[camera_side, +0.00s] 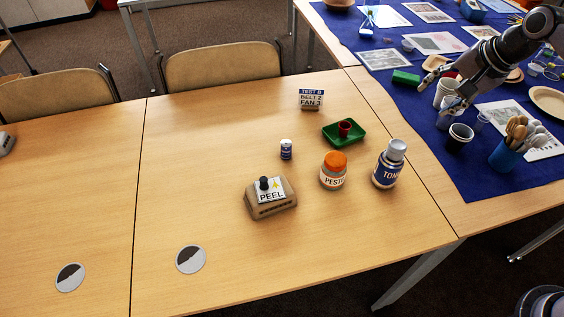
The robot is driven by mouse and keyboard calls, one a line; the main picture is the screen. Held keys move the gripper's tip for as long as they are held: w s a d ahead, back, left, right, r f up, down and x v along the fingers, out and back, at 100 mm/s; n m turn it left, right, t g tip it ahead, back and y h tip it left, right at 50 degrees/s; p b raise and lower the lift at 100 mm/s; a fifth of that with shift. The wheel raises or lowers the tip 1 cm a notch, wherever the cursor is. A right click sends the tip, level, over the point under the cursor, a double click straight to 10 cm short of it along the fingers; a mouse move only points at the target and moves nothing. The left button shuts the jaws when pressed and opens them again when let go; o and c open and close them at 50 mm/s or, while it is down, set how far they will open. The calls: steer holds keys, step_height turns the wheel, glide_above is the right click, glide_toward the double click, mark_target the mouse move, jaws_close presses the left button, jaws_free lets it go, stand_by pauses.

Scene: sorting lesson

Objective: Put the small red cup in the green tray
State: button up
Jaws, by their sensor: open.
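The small red cup (345,129) stands upright inside the green tray (352,142), near the tray's middle. The tray lies on the wooden table, towards its right back part. My gripper (438,97) is open, well to the right of the tray, over the blue cloth. Its fingers are beside a white cup (447,89), with one finger on either side in the picture; I cannot tell whether they touch it. Nothing links my gripper to the red cup.
A pesto jar (333,172), a blue bottle (389,166), a small can (286,149), a sign block (311,99) and a peel box (270,196) stand around the tray. A dark-filled cup (459,138) and a utensil pot (507,156) stand near my gripper. The table's left is mostly clear.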

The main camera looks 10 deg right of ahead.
steer(key=s+d+f+n+t+h, duration=0.1)
steer(key=s+d+f+n, duration=0.1)
steer(key=s+n, duration=0.9)
steer(key=s+d, duration=0.1)
steer(key=s, duration=0.3)
steer(key=shift+f+n+t, duration=0.4)
